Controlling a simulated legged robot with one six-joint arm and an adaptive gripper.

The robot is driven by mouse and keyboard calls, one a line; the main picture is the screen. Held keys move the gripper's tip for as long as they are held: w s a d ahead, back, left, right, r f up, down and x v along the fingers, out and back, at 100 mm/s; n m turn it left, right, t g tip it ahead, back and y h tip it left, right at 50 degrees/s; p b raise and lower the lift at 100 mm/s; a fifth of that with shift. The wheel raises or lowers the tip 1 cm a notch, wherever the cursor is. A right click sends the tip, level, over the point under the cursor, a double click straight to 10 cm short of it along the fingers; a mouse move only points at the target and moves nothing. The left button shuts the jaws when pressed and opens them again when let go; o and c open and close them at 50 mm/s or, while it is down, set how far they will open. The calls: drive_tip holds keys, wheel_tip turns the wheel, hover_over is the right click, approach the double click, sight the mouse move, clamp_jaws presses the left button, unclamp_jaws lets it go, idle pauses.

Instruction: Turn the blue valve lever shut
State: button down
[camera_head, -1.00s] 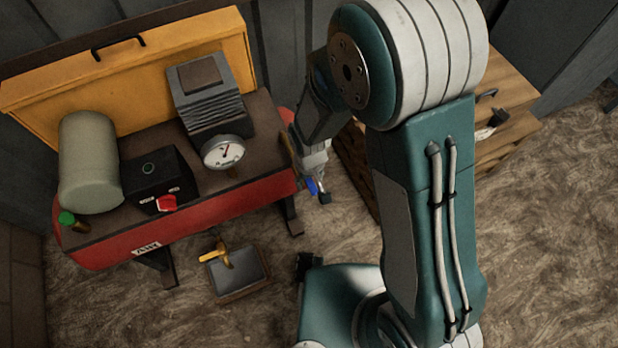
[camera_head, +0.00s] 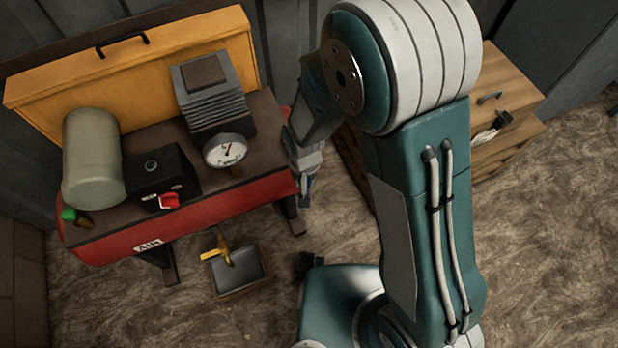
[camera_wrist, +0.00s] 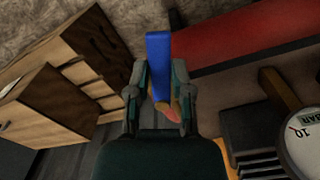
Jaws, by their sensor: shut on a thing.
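The blue valve lever (camera_wrist: 158,55) stands out upright in the wrist view, between the two fingers of my gripper (camera_wrist: 160,78). The fingers are shut on the lever's sides, and its far end shows beyond the fingertips. A brass-orange piece (camera_wrist: 168,109) shows at the lever's near end, between the fingers. In the head view my gripper (camera_head: 305,178) is at the right end of the red air tank (camera_head: 215,208). There the lever is mostly hidden by my gripper.
The pressure gauge (camera_head: 225,150), black switch box (camera_head: 160,177) with a red knob and grey-green cylinder (camera_head: 92,160) stand on the compressor. A wooden drawer cabinet (camera_head: 505,130) is to the right. A pedal-like box with a yellow lever (camera_head: 238,270) sits on the floor.

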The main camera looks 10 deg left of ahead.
drive_tip(key=shift+w+a+f+m, duration=0.1)
drive_tip(key=shift+w+a+m, duration=0.55)
drive_tip(key=shift+m, duration=1.7)
drive_tip(key=shift+w+a+r+m, duration=0.1)
drive_tip(key=shift+a+m, duration=1.1)
drive_tip(key=shift+m, duration=1.2)
drive_tip(key=shift+w+a+f+m, duration=0.1)
drive_tip(key=shift+w+a+m, duration=0.55)
drive_tip(key=shift+m, duration=1.7)
drive_tip(key=shift+s+a, duration=0.25)
drive_tip(key=shift+a, duration=0.05)
drive_tip(key=c, duration=0.5)
unclamp_jaws()
drive_tip(key=shift+a, duration=0.15)
